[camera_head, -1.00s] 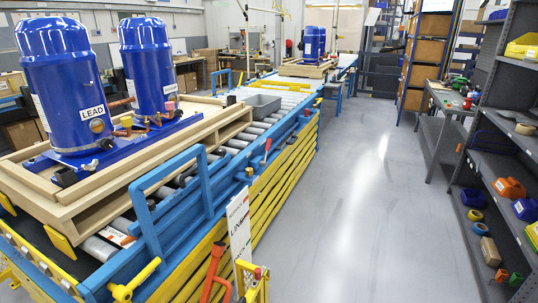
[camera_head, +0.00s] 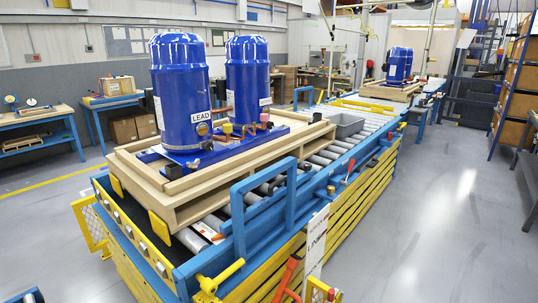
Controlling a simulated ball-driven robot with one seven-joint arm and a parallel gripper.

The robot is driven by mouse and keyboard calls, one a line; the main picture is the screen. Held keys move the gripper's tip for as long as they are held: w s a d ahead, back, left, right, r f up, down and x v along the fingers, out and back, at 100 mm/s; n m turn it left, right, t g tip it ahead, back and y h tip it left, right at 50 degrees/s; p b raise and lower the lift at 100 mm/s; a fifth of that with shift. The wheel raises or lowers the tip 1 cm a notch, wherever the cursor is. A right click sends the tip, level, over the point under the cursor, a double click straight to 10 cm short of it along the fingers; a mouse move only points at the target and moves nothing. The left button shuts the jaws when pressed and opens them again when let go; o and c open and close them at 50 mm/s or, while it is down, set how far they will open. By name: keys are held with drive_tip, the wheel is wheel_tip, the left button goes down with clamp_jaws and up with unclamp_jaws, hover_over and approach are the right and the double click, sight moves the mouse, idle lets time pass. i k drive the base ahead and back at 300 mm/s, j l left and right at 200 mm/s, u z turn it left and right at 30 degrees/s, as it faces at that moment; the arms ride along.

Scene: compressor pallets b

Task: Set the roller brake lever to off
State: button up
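A roller conveyor (camera_head: 270,230) with blue side rails and yellow slatted sides runs away from me. Several handles sit along its near right side. A small lever with a red grip (camera_head: 350,168) stands tilted on the blue rail, beyond the blue hoop guard. A yellow handle (camera_head: 221,277) is at the near corner, and an orange-red handle (camera_head: 287,276) sits low beside a white sign. I cannot tell which of these is the roller brake lever, and no on or off marking is readable. My gripper is not in view.
Two blue compressors (camera_head: 182,95), one labelled LEAD, stand on a wooden pallet (camera_head: 160,210) on the rollers. A grey bin (camera_head: 345,124) and another blue compressor (camera_head: 398,66) are farther along. The blue hoop (camera_head: 236,220) rises from the near rail. Floor (camera_head: 430,220) is clear to the right.

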sight(344, 183)
drive_tip(key=i+l+u, duration=0.6)
drive_tip(key=i+l, duration=0.2)
drive_tip(key=l, duration=0.15)
drive_tip(key=i+l, duration=0.2)
drive_tip(key=l, duration=0.15)
drive_tip(key=i+l+u, duration=0.1)
drive_tip(key=i+l, duration=0.35)
drive_tip(key=l, duration=0.25)
drive_tip(key=i+l, duration=0.2)
drive_tip(key=l, duration=0.2)
drive_tip(key=i+l+u, duration=0.1)
drive_tip(key=l, duration=0.25)
drive_tip(key=i+l, duration=0.3)
drive_tip(key=l+u, duration=0.05)
drive_tip(key=l, duration=0.05)
